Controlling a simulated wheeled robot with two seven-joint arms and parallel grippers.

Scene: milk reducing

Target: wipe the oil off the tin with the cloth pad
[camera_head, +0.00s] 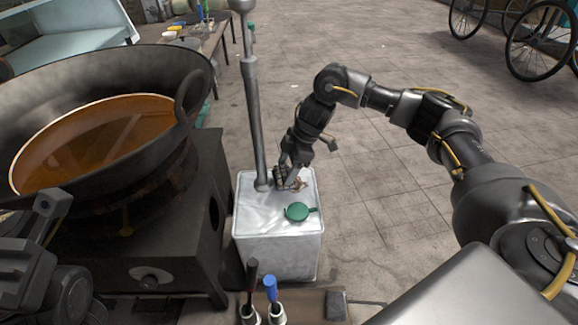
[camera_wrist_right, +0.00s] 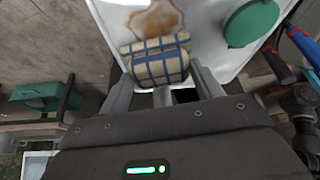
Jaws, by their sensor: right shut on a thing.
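The tin (camera_head: 277,244) is a pale metal box standing on the floor, with a green round cap (camera_head: 299,212) on its top. The cap also shows in the right wrist view (camera_wrist_right: 252,23). A brown oil patch (camera_wrist_right: 155,18) lies on the tin's top. My right gripper (camera_head: 281,183) is low over the tin's top, shut on the cloth pad. The pad (camera_wrist_right: 158,62) is beige with blue stripes, held between the fingers right beside the oil patch. I cannot tell whether it touches the tin. Dark parts of my left arm show at the lower left; its jaws are unclear.
A metal pole (camera_head: 253,110) rises at the tin's back left. A large wok (camera_head: 190,70) of brown oil sits on a dark stove (camera_head: 160,257) to the left. Tools with black and blue handles (camera_head: 270,289) stand in front. The floor right of the tin is clear.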

